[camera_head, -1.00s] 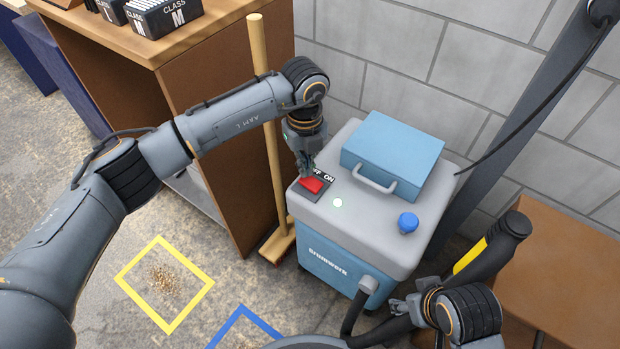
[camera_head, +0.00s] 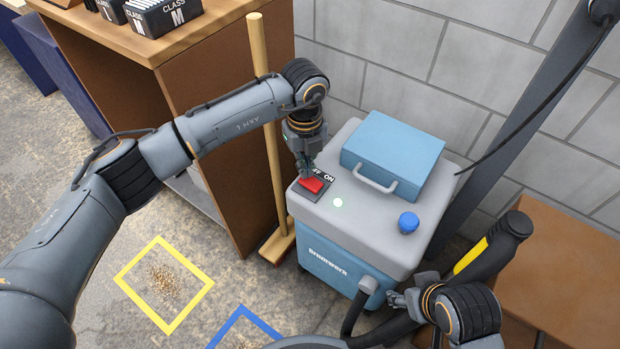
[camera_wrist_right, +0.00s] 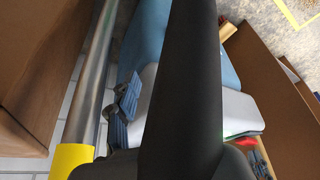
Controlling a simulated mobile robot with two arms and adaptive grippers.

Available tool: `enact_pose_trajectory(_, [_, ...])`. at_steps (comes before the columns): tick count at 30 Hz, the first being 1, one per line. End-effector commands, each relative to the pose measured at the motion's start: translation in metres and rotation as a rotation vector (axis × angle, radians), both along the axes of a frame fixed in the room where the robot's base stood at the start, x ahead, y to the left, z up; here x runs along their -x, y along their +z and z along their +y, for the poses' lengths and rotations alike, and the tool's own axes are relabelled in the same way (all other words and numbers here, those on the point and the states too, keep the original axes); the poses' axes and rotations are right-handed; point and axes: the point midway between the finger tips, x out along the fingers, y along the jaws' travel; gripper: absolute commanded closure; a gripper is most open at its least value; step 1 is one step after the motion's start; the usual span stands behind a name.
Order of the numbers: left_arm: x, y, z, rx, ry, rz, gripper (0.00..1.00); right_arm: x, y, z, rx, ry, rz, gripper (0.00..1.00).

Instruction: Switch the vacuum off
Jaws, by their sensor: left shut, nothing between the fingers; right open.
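The vacuum (camera_head: 335,240) is a grey and blue box with a red rocker switch (camera_head: 314,184) on a dark plate marked ON at its top left corner. My left gripper (camera_head: 305,172) is shut and empty, pointing down at the far left edge of the red switch. Whether it touches the switch I cannot tell. My right gripper (camera_head: 400,300) is open beside the vacuum's front right, near the black hose. In the right wrist view, a black tube (camera_wrist_right: 182,90) hides much of the scene.
A blue box with a handle (camera_head: 392,150) and a blue knob (camera_head: 408,222) sit on the vacuum's lid. A wooden pole (camera_head: 262,110) stands left of it, by a brown cabinet (camera_head: 215,120). A yellow floor square (camera_head: 190,308) frames brown debris. A block wall is behind.

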Motion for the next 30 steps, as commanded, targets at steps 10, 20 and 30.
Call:
enact_pose_trajectory(10, [0.0,-0.002,0.0,0.0,0.0,0.0,1.0,-0.006,0.001,0.002,-0.006,0.003,-0.026,0.49])
enact_pose_trajectory(20, [0.0,-0.004,0.0,0.0,0.0,0.0,1.0,-0.01,0.002,0.004,-0.011,0.003,-0.048,0.49])
enact_pose_trajectory(30, [0.0,-0.005,0.0,0.0,0.0,0.0,1.0,-0.015,0.003,0.005,-0.016,0.005,-0.067,0.49])
